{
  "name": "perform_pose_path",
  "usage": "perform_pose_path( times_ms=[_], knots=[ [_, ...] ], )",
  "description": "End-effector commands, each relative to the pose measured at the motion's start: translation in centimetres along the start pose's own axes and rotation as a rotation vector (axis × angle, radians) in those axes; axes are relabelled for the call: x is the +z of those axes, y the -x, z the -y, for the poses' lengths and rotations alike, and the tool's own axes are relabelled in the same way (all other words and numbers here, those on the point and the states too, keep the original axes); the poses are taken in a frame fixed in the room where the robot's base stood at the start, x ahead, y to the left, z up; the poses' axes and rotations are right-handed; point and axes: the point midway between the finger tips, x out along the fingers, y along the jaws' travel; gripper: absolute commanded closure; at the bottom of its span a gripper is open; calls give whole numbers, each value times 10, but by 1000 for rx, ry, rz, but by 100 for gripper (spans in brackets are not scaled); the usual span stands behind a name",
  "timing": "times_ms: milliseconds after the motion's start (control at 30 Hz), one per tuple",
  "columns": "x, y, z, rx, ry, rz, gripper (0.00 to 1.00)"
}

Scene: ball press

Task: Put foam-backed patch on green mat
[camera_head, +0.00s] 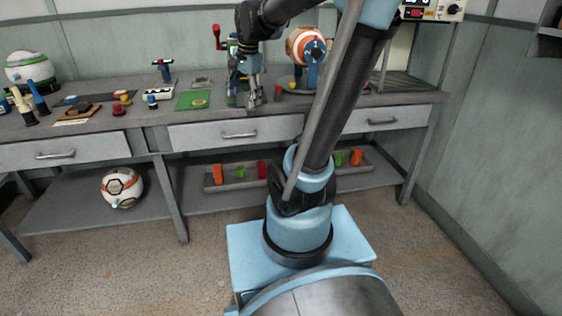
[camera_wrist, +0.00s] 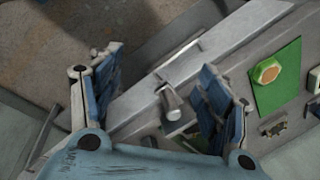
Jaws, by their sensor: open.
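The green mat (camera_head: 186,103) lies flat on the workbench, left of my gripper. It also shows at the right of the wrist view (camera_wrist: 289,56). A small hexagonal patch with an orange-tan rim and a pale top (camera_wrist: 267,71) rests on the mat, inside its edges. In the head view the patch is a small tan spot (camera_head: 199,101); its foam backing cannot be made out. My gripper (camera_head: 250,99) is above the bench's front area, right of the mat. In the wrist view its two blue fingers (camera_wrist: 160,60) are spread apart, with nothing held between them.
A grey metal cylinder (camera_wrist: 172,101) shows beyond my fingers. An orange-and-white ball in a stand (camera_head: 306,45) is right of my gripper. Small tools and pieces (camera_head: 152,98) lie left of the mat. The drawer handle (camera_head: 239,135) is on the bench front.

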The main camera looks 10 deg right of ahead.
Motion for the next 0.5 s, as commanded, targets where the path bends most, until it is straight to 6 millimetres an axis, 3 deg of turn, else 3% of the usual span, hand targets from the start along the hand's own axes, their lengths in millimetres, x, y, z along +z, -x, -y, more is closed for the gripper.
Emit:
perform_pose_path(
  times_ms=[100, 500],
  knots=[
    [11, -9, -46, 11, 144, -16, 30],
    [49, -62, -177, 67, 644, -51, 30]
  ],
)
